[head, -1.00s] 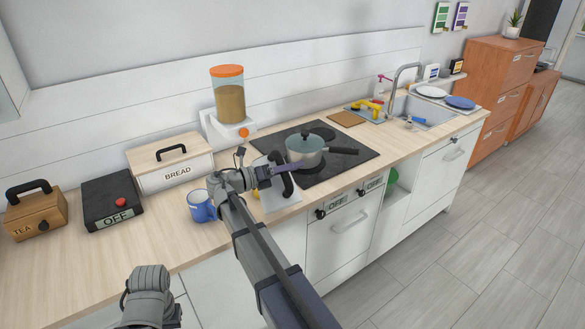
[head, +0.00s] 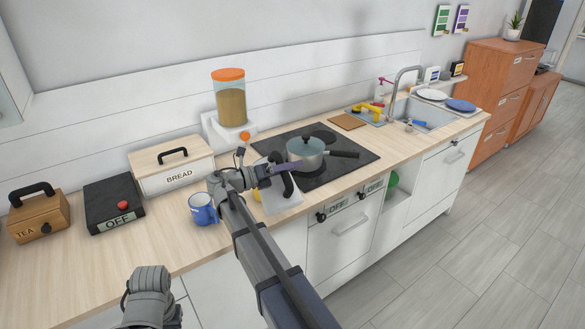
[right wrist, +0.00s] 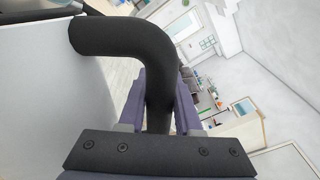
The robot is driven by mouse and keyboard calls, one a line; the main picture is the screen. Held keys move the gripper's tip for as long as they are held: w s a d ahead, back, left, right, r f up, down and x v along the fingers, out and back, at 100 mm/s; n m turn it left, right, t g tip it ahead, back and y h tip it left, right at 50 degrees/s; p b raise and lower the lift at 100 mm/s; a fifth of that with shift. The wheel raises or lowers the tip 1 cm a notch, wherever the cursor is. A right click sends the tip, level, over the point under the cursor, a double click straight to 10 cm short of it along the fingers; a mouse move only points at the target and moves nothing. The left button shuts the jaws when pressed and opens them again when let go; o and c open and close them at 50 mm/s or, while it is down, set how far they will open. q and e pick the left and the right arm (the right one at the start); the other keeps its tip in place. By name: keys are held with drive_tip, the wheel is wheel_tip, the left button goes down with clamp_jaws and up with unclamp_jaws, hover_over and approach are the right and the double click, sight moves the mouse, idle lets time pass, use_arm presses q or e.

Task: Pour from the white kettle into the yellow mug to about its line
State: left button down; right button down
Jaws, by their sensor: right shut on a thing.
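The white kettle (head: 284,201) is held at the counter's front edge, just before the hob, and looks tilted. My right gripper (head: 284,169) is shut on its black handle. In the right wrist view the handle (right wrist: 130,38) passes between the purple fingers, with the white kettle body (right wrist: 35,100) at the left. A small yellow patch (head: 257,196), likely the yellow mug, shows beside the kettle. My arm and the kettle hide most of it, so its line and contents cannot be seen. My left gripper is not clearly in view.
A blue mug (head: 203,209) stands just left of my right wrist. A grey pot (head: 305,153) sits on the black hob (head: 350,163) behind the kettle. A bread box (head: 175,177), a dispenser (head: 231,103) and a black OFF box (head: 112,203) line the back. The front-left counter is bare.

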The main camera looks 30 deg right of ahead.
drive_tip(key=shift+w+r+p, duration=0.25)
drive_tip(key=shift+r+p, duration=0.1)
drive_tip(key=shift+r, duration=0.15)
idle(0.4)
drive_tip(key=shift+w+r+n, duration=0.2)
drive_tip(key=shift+r+n, duration=0.05)
drive_tip(key=shift+n, duration=0.15)
drive_tip(key=shift+w+r+n+p, duration=0.5)
drive_tip(key=shift+r+n+p, duration=0.1)
drive_tip(key=shift+p, duration=0.15)
idle(1.8)
idle(0.5)
drive_tip(key=r+m+p, duration=0.1)
drive_tip(key=m, duration=0.2)
drive_tip(key=shift+r+p, duration=0.15)
drive_tip(key=shift+p, duration=0.2)
drive_tip(key=m, duration=0.2)
drive_tip(key=shift+r+m+p, duration=0.3)
drive_tip(key=shift+p, duration=0.05)
